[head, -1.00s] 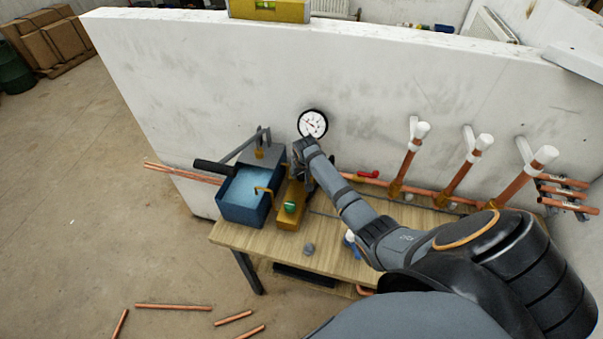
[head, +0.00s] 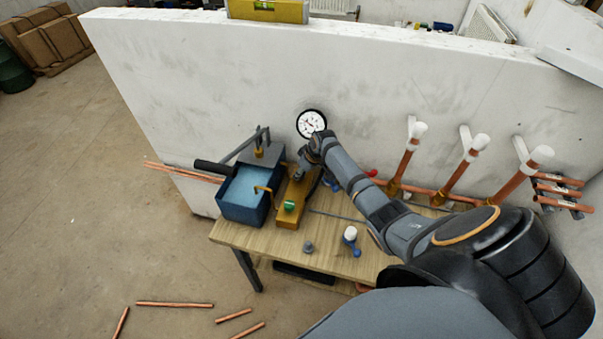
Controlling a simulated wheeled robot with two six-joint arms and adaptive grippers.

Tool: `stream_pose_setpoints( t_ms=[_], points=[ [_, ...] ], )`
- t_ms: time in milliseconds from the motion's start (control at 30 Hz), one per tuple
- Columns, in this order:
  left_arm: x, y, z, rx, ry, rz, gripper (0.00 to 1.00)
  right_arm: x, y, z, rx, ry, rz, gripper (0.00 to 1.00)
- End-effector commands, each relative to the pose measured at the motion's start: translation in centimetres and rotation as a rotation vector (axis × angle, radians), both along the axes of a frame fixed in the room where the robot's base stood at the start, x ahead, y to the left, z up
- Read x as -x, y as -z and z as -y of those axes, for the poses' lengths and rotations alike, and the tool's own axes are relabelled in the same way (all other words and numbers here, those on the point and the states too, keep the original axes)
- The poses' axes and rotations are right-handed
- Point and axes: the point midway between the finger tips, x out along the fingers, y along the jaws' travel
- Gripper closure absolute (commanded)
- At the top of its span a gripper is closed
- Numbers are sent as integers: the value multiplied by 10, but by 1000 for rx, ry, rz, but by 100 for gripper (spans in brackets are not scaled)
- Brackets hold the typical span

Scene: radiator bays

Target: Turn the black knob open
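A brass-coloured block (head: 287,222) stands on the wooden bench beside the blue water tank (head: 240,215), with a green knob (head: 290,206) on its near part. My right gripper (head: 301,172) is over the far part of this block, pointing down and left. Its fingers are small and dark, so I cannot tell whether they are open or touching anything. I cannot make out a black knob clearly; the gripper and wrist cover the block's far end. A round white pressure gauge (head: 311,122) is on the wall just above my wrist. My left gripper is not in view.
The tank has a black-gripped lever (head: 213,167). Copper pipes with white caps (head: 468,162) rise at the right. A small grey piece (head: 308,247) and a white-topped blue fitting (head: 351,239) are on the wooden bench (head: 275,252). The bench's front is mostly clear.

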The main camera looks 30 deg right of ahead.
Motion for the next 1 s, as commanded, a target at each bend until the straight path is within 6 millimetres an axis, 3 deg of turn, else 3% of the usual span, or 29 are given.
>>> stream_pose_setpoints(
  t_ms=[667, 700, 867, 1000],
  points=[
    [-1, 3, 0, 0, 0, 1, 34, 0, 0, 1, 1, -71, 0, 96],
    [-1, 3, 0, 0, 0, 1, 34, 0, 0, 1, 1, -71, 0, 64],
    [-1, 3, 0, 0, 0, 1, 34, 0, 0, 0, 1, -70, 0, 43],
    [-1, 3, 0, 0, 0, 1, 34, 0, 0, 0, 1, -70, 0, 43]
  ],
)
